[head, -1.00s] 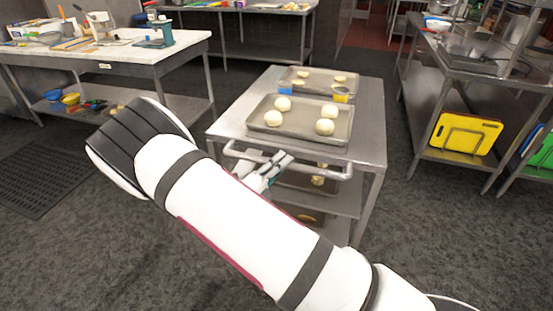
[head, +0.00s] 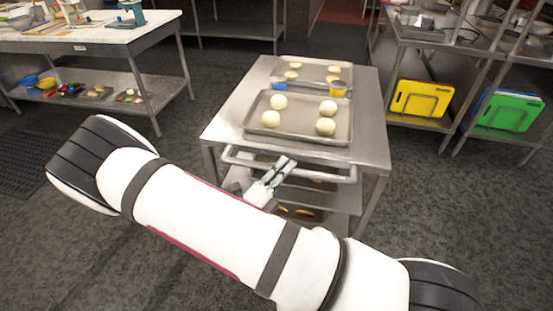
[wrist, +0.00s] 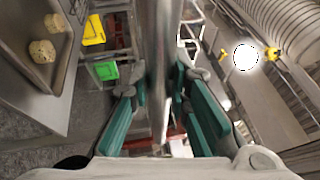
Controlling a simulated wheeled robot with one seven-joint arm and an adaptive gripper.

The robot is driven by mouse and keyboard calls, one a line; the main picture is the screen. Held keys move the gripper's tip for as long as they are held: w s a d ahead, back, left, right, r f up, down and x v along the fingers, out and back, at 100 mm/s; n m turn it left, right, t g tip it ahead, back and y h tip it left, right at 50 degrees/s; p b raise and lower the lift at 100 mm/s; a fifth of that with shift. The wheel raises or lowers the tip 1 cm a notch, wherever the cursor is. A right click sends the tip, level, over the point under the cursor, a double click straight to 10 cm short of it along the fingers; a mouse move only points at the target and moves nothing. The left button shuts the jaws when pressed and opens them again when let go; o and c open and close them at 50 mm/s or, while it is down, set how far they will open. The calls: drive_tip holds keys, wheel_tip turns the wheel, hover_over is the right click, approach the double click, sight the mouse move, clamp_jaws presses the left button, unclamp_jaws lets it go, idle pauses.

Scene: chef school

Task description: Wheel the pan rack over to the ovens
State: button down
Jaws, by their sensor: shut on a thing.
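The pan rack (head: 222,128) is a steel cart with a flat top, lower shelves and a push handle (head: 322,177) on its near side. Two trays of dough balls lie on top; the near tray (head: 257,131) shows whole. More trays sit on the shelves below, partly hidden by my arm. My gripper (head: 282,168) is shut on the handle near its middle. In the wrist view the bar (wrist: 161,70) runs between the teal finger pads of my gripper (wrist: 160,105). No oven can be made out clearly.
A white-topped table (head: 100,36) stands at the left. Steel tables with a yellow board (head: 421,99) and a green board (head: 509,110) on their lower shelves stand at the right. Another steel table stands behind. Dark floor is open on both sides of the rack.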

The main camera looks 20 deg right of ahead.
drive_tip(key=s+d+p, duration=0.2)
drive_tip(key=s+p, duration=0.1)
drive_tip(key=s, duration=1.1)
drive_tip(key=shift+s+d+p, duration=0.25)
drive_tip(key=shift+d+p, duration=0.05)
drive_tip(key=shift+p, duration=0.1)
drive_tip(key=shift+f, duration=0.1)
drive_tip(key=c, duration=1.5)
unclamp_jaws()
drive_tip(key=shift+a, duration=0.1)
drive_tip(key=v, duration=1.2)
